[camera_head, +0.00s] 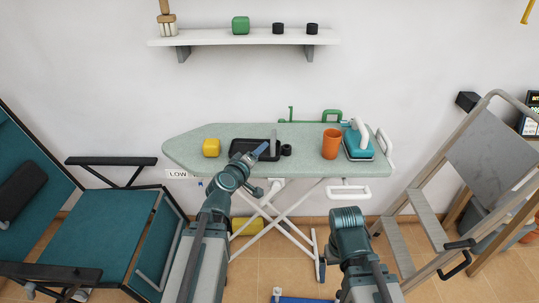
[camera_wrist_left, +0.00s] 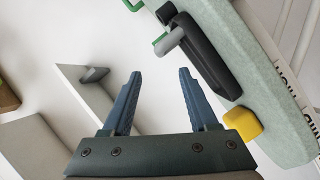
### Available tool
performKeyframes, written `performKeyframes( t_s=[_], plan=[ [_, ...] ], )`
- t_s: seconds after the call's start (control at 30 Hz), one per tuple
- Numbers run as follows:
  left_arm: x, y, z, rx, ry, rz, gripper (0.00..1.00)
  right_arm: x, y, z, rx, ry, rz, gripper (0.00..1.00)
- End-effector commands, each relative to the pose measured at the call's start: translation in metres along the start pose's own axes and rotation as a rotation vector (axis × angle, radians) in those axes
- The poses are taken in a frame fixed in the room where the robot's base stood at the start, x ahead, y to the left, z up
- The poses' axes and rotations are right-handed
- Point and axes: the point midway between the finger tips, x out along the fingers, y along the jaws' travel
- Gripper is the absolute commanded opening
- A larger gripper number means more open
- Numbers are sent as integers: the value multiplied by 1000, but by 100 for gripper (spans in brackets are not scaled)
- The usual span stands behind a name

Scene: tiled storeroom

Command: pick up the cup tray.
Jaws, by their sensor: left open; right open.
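The black cup tray (camera_head: 241,145) lies on the ironing board, left of its middle. It also shows in the left wrist view (camera_wrist_left: 205,62) at upper right. A grey upright piece (camera_head: 275,144) and a small black cup (camera_head: 286,150) are at its right end; whether they stand on it is unclear. My left gripper (camera_head: 262,149) is open and overlaps the tray in the head view. In the left wrist view its two blue fingers (camera_wrist_left: 160,73) are apart with nothing between them, and the tray is beyond and right of them. My right arm is low; its gripper does not show.
The ironing board (camera_head: 310,137) holds a yellow block (camera_head: 211,147), an orange cup (camera_head: 331,144) and a teal iron (camera_head: 358,144). A wall shelf (camera_head: 215,39) is above. A teal chair (camera_head: 105,225) stands left, a stepladder (camera_head: 412,225) right.

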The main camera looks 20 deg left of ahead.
Motion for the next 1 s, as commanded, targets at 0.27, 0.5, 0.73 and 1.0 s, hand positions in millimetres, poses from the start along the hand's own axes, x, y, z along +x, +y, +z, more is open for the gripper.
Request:
performKeyframes(
  t_s=[0.27, 0.5, 0.73, 1.0],
  plan=[
    [19, 0, 0, 2, -3, 0, 60, 4, 0, 0, 0, 0, 0, 100],
    [65, -1, 1, 3, -5, 1, 60, 14, -1, -1, 0, 0, 0, 100],
    [88, 1, 1, 3, -4, 0, 60, 18, -2, -1, 0, 0, 0, 100],
    [99, 1, 0, 3, -4, 0, 60, 20, -2, -1, 0, 0, 0, 100]
  ],
)
